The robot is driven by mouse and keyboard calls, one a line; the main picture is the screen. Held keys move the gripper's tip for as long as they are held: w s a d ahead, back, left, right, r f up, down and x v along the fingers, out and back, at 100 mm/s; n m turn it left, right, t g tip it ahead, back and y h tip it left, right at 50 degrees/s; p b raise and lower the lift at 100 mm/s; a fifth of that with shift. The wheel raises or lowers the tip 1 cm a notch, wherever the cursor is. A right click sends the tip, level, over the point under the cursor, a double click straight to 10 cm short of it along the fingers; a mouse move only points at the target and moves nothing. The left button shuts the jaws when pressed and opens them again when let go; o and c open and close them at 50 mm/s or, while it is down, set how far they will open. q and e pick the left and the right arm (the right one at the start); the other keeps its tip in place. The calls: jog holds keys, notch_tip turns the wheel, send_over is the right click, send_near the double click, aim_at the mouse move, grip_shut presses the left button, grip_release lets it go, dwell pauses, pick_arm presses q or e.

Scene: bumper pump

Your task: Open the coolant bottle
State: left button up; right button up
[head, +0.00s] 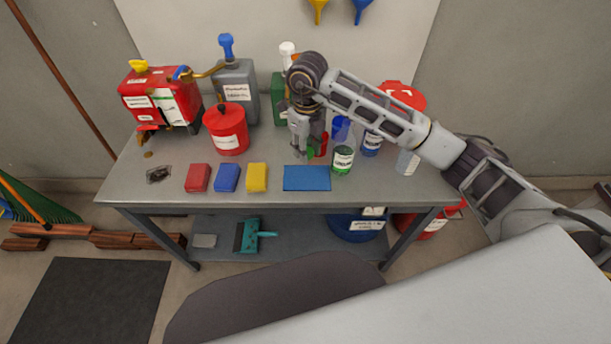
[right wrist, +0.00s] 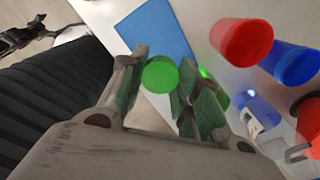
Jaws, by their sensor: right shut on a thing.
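The coolant bottle (head: 343,160) stands upright near the front of the bench, just right of the blue mat (head: 307,178). It is clear, with green liquid in its lower part, and I see no cap on its top. My right gripper (head: 302,150) points down to the left of the bottle, behind the mat, apart from the bottle. It is shut on a green cap (head: 310,153). In the right wrist view the round green cap (right wrist: 160,75) sits between the fingertips. A finger partly hides a green patch beside it. My left gripper is out of view.
Blue (head: 371,142) and clear (head: 407,162) bottles stand right of the coolant bottle. A red can (head: 227,130), grey jug (head: 237,90) and red machine (head: 160,98) stand left. Red (head: 198,178), blue (head: 227,178) and yellow (head: 256,177) blocks line the front.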

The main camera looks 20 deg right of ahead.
jog(key=shift+s, duration=0.1)
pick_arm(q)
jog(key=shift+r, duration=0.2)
pick_arm(e)
send_over(307, 177)
jog(key=shift+f, duration=3.1)
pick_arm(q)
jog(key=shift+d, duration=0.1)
pick_arm(e)
jog(key=shift+f+p, duration=0.3)
jog(key=shift+f, duration=1.55)
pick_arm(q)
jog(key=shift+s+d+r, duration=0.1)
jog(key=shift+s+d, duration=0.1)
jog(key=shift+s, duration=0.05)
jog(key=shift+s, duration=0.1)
pick_arm(e)
jog(key=shift+f, duration=0.15)
